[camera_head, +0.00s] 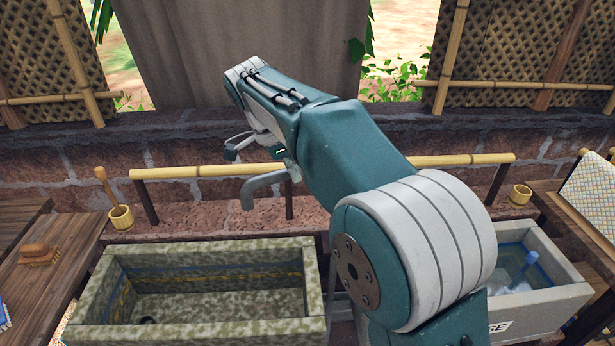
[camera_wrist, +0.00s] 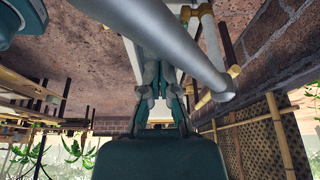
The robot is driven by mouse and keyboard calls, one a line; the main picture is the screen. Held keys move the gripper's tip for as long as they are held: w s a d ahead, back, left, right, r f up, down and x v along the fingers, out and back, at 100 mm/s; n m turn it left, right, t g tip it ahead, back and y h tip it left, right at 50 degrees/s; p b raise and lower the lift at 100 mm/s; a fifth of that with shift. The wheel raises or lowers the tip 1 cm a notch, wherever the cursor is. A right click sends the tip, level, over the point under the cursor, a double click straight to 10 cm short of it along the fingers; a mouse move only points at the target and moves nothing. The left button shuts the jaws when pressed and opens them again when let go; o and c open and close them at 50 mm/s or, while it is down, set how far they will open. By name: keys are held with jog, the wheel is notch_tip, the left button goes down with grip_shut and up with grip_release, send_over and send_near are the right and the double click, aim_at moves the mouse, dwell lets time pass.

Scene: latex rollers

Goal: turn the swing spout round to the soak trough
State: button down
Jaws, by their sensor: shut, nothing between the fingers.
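The grey swing spout (camera_head: 266,182) shows in the head view, partly hidden behind my arm, with its bent end above the back edge of the mossy stone trough (camera_head: 316,290) on the left. A grey pipe, likely the spout, crosses the wrist view (camera_wrist: 185,45) diagonally, close to my fingers. My gripper (camera_head: 238,149) is near the spout, above and to the left of it in the head view. In the wrist view my gripper (camera_wrist: 163,65) is shut and empty. I cannot tell whether it touches the pipe. No label shows on the left trough.
A grey trough (camera_head: 540,300) marked "SE" at its visible end stands at right, holding a blue-handled item. A bamboo rail (camera_head: 205,171) runs behind the troughs. A wooden bench with a brush (camera_head: 40,255) is at left; bamboo cups (camera_head: 121,217) stand on the ledge.

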jog(key=shift+w+a+r, duration=0.1)
jog(key=shift+w+a, duration=0.25)
jog(key=shift+w, duration=0.2)
jog(key=shift+w+a, duration=0.35)
jog(key=shift+w, duration=0.2)
jog(key=shift+w+a, duration=0.25)
jog(key=shift+a, duration=0.05)
jog(key=shift+a+r, duration=0.1)
